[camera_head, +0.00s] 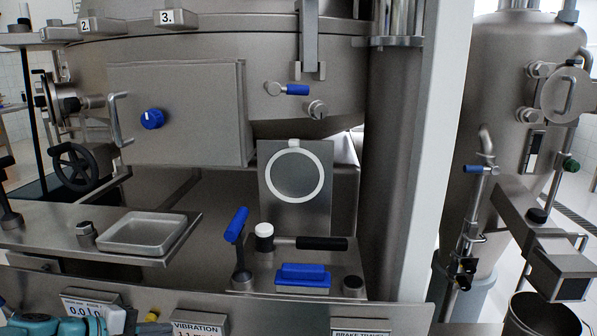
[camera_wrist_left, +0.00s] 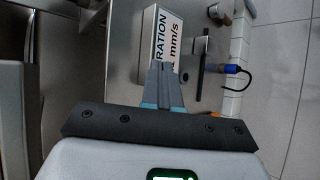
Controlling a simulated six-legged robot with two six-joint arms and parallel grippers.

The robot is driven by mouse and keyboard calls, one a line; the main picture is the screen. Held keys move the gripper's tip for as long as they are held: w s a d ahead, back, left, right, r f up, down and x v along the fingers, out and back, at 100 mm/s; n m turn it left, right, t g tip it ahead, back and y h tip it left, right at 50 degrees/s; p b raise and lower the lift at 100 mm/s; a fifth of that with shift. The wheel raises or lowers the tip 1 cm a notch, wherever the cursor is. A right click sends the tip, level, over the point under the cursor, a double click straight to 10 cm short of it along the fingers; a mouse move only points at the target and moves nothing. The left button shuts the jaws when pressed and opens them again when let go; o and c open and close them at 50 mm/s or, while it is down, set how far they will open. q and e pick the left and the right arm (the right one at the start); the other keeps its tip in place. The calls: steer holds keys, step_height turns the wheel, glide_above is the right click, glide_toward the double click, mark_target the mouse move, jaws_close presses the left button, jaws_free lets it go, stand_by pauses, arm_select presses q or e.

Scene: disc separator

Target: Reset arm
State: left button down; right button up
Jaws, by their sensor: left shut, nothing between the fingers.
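My left gripper (camera_head: 114,320) shows at the lower left edge of the head view, in front of the panel with the displays. In the left wrist view its two grey fingers (camera_wrist_left: 161,80) are together, with nothing between them. The fingertips appear near the white vibration display box (camera_wrist_left: 166,38) in that view; I cannot tell whether they touch it. The right gripper is not in view.
A large steel separator (camera_head: 200,60) fills the back. A shallow steel tray (camera_head: 148,247) rests on the left shelf. An open bin (camera_head: 541,318) is at lower right.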

arm_select(q)
steer(key=s+d+f+m+g+y, duration=0.15)
steer(key=s+f, duration=0.25)
steer(key=f, duration=0.4)
steer(key=s+d+f+m+g+y, duration=0.1)
steer(key=s+d+f+g, duration=0.2)
steer(key=f, duration=0.6)
steer(key=s+d+f+m+g+y, duration=0.1)
steer(key=s+d+f+m+g, duration=0.2)
steer(key=f, duration=0.5)
steer(key=s+d+f+m+y, duration=0.1)
steer(key=s+d+f+m, duration=0.15)
steer(key=s+f, duration=0.35)
steer(key=s+d+f+m, duration=0.2)
steer(key=s+d+f, duration=0.15)
steer(key=s, duration=0.45)
step_height(320, 180, up, 22)
steer(key=s+d+p, duration=0.1)
steer(key=p, duration=2.1)
steer(key=shift+d+r+m, duration=0.15)
steer(key=shift+d+m, duration=0.25)
steer(key=shift+g, duration=0.25)
